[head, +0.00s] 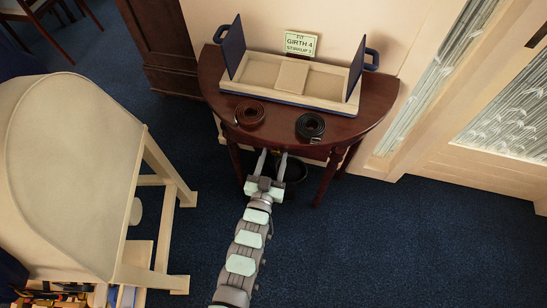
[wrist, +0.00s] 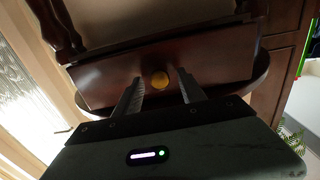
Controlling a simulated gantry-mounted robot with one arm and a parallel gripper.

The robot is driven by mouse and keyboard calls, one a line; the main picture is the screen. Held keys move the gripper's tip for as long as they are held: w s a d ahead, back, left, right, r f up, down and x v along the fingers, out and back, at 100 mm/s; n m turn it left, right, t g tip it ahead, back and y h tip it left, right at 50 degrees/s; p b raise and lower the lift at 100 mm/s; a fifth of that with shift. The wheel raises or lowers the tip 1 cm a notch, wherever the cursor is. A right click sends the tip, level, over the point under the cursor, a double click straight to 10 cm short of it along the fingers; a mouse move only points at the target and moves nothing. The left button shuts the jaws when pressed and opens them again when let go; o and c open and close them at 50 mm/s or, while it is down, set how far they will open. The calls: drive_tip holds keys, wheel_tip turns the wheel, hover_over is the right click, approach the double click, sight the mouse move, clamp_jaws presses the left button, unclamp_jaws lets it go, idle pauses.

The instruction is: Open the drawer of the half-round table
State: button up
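The half-round table (head: 220,97) is dark reddish wood and stands against the wall in the head view. My gripper (head: 271,155) is in front of the table's curved edge in the head view. I cannot tell how far the fingertips are from the drawer front. In the head view the tabletop hides most of the drawer.
On the tabletop are a beige tray with blue upright ends (head: 259,95), a brown coiled strap (head: 249,114), a black coiled strap (head: 310,127) and a sign (head: 300,43). A dark bowl (head: 295,170) is beneath. A large cream saddle stand (head: 70,170) is at left. Blue carpet (head: 400,245) is clear at right.

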clamp_jaws()
idle(1.2)
